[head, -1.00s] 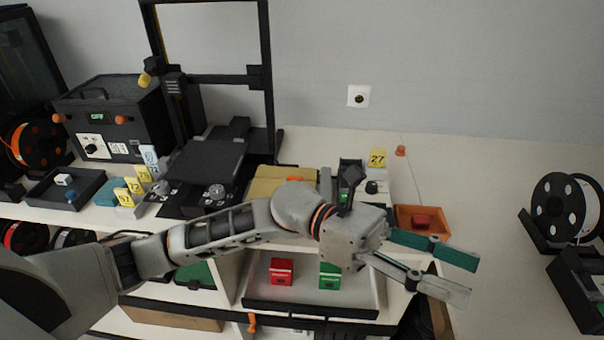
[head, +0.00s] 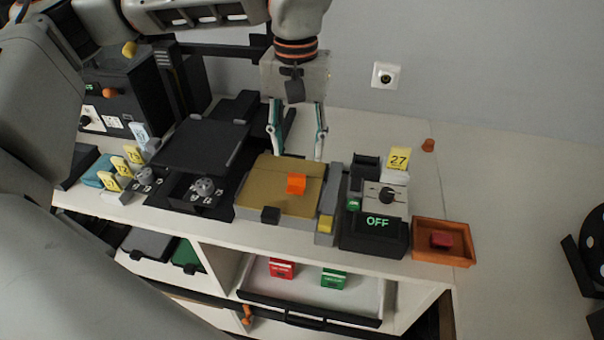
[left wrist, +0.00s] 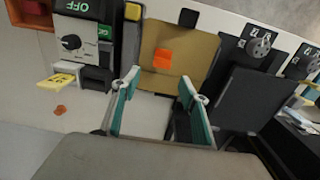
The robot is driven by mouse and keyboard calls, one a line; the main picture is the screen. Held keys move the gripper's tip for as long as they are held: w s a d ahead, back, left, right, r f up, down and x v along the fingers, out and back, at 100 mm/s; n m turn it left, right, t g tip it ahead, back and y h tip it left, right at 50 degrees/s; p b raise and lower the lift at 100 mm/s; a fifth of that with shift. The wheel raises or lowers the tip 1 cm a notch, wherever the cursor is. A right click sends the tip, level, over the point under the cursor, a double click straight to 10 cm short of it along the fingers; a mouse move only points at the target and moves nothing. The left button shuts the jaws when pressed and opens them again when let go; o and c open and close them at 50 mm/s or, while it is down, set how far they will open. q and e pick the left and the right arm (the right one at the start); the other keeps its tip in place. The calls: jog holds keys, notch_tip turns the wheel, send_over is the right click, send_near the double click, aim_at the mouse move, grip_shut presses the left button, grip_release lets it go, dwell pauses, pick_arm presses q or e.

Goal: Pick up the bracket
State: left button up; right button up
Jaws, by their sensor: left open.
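The bracket appears to be the small orange piece (head: 296,183) on the tan plate (head: 262,183) of a low grey unit on the bench. It also shows in the left wrist view (left wrist: 163,59). My left gripper (head: 297,152) points down behind the tan plate, its two teal-and-grey fingers spread wide with nothing between them. In the left wrist view its fingertips (left wrist: 158,82) frame the near edge of the tan plate, with the orange piece beyond them. The gripper is apart from the orange piece. My right gripper is not in view.
A control box (head: 372,233) reading OFF stands right of the plate, beside an orange tray (head: 428,254) with a red block. A black-bed printer (head: 203,145) stands left. Yellow number tags (head: 398,158) stand nearby.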

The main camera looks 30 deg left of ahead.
aim_at(297, 174)
pick_arm(q)
jog(key=f, duration=0.6)
jog(key=shift+s+f, duration=0.2)
jog(key=shift+s, duration=0.05)
jog(key=shift+f, duration=0.55)
jog(key=c, duration=0.9)
